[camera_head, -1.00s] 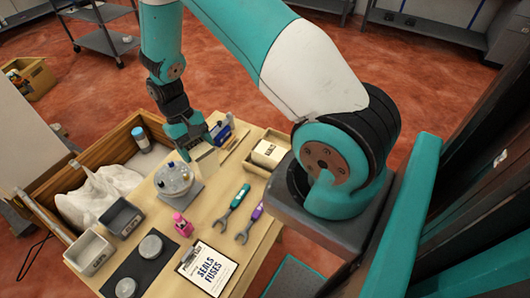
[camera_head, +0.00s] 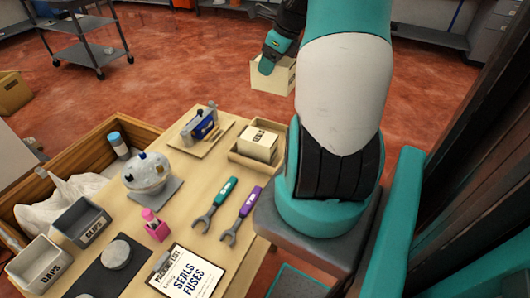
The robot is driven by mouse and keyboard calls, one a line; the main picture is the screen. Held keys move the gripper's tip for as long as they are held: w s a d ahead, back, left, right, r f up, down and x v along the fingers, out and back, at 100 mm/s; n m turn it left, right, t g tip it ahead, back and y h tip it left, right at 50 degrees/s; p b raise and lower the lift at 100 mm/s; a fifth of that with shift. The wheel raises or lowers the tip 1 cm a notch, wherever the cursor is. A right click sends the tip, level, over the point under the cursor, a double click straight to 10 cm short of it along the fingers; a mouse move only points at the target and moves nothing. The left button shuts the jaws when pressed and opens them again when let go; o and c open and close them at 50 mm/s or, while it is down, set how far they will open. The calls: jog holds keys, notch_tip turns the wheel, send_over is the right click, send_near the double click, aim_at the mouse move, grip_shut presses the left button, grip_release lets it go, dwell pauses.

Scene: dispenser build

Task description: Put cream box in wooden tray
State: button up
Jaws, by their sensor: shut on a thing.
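My gripper (camera_head: 270,62) is shut on a cream box (camera_head: 270,80) and holds it up in the air, top centre of the head view, past the table's far edge. The box's right end is partly hidden by my arm. The wooden tray (camera_head: 238,157) sits at the table's right side, below and nearer than the held box in the picture. Another cream box (camera_head: 261,141) with a dark label stands in the tray. My arm covers part of the tray's right side.
A board with a blue device (camera_head: 200,124) lies left of the tray. A round silver pot (camera_head: 147,172), two wrenches (camera_head: 220,200), a pink bottle (camera_head: 154,225), a packing list (camera_head: 186,275) and grey bins (camera_head: 83,221) fill the table. A wooden crate (camera_head: 90,150) stands at its left.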

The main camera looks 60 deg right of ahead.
jog(key=shift+r+p, duration=0.35)
jog(key=shift+p, duration=0.2)
jog(key=shift+w+f, duration=0.15)
jog(key=shift+f, duration=0.05)
notch_tip(320, 180, down, 20)
jog(key=shift+f, duration=0.1)
jog(key=shift+f, duration=0.1)
jog(key=o, duration=1.1)
jog(key=shift+c, duration=0.2)
